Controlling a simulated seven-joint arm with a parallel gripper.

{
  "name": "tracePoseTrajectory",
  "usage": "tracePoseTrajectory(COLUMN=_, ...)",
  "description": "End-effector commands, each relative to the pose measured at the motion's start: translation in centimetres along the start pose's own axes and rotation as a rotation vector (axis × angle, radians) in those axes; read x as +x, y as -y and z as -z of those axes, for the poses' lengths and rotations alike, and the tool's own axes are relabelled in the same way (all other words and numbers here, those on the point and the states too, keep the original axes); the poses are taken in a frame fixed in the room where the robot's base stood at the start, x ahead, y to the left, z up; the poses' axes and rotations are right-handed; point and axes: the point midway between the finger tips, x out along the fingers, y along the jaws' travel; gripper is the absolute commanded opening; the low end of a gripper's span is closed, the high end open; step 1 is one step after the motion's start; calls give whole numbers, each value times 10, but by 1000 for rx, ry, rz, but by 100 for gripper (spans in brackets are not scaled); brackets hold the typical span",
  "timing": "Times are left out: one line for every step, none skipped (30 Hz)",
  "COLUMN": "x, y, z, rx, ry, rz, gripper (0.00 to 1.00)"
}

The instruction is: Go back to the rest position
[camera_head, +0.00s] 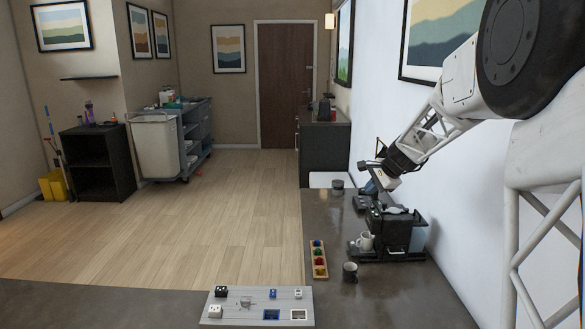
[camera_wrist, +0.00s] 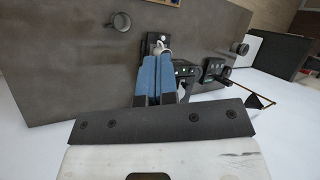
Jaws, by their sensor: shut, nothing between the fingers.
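My gripper (camera_wrist: 155,100) shows in the wrist view with its blue fingers together and nothing between them. In the head view my gripper (camera_head: 372,185) is at the end of my arm, above and just behind the black coffee machine (camera_head: 395,232). A white mug (camera_head: 366,240) stands at the front of the machine; part of it shows past the fingertips in the wrist view (camera_wrist: 163,50). I cannot tell in the wrist view whether the fingers touch the machine.
A dark mug (camera_head: 350,272) and a wooden tray of colored capsules (camera_head: 319,260) stand on the dark counter (camera_head: 385,305). A grey board (camera_head: 235,308) with sockets lies at the front. Another dark cup (camera_head: 337,187) stands farther back. The white wall is close on the right.

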Motion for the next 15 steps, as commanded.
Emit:
tracePoseTrajectory(x=-10, y=-5, z=-13, rx=-28, ry=-3, rz=-8, gripper=0)
tracePoseTrajectory(x=-13, y=-9, z=-20, rx=-46, ry=-5, rz=-16, gripper=0)
tracePoseTrajectory(x=-20, y=-14, z=-28, rx=-69, ry=-8, rz=-24, gripper=0)
tracePoseTrajectory(x=-24, y=-18, z=-35, rx=-85, ry=-9, rz=-31, gripper=0)
tracePoseTrajectory(x=-28, y=-22, z=-41, rx=-102, ry=-11, rz=-38, gripper=0)
tracePoseTrajectory(x=-34, y=-28, z=-49, rx=-125, ry=-13, rz=-47, gripper=0)
tracePoseTrajectory(x=-38, y=-32, z=-55, rx=-141, ry=-15, rz=-54, gripper=0)
tracePoseTrajectory(x=-42, y=-36, z=-61, rx=-158, ry=-17, rz=-60, gripper=0)
tracePoseTrajectory(x=-47, y=-43, z=-70, rx=-180, ry=-18, rz=-70, gripper=0)
tracePoseTrajectory(x=-51, y=-47, z=-76, rx=-198, ry=-20, rz=-76, gripper=0)
tracePoseTrajectory(x=-55, y=-52, z=-82, rx=-215, ry=-22, rz=-84, gripper=0)
tracePoseTrajectory(x=-60, y=-58, z=-90, rx=-236, ry=-23, rz=-93, gripper=0)
tracePoseTrajectory(x=-64, y=-63, z=-96, rx=-253, ry=-25, rz=-100, gripper=0)
tracePoseTrajectory(x=-67, y=-68, z=-102, rx=-270, ry=-25, rz=-107, gripper=0)
tracePoseTrajectory(x=-73, y=-75, z=-110, rx=-293, ry=-27, rz=-116, gripper=0)
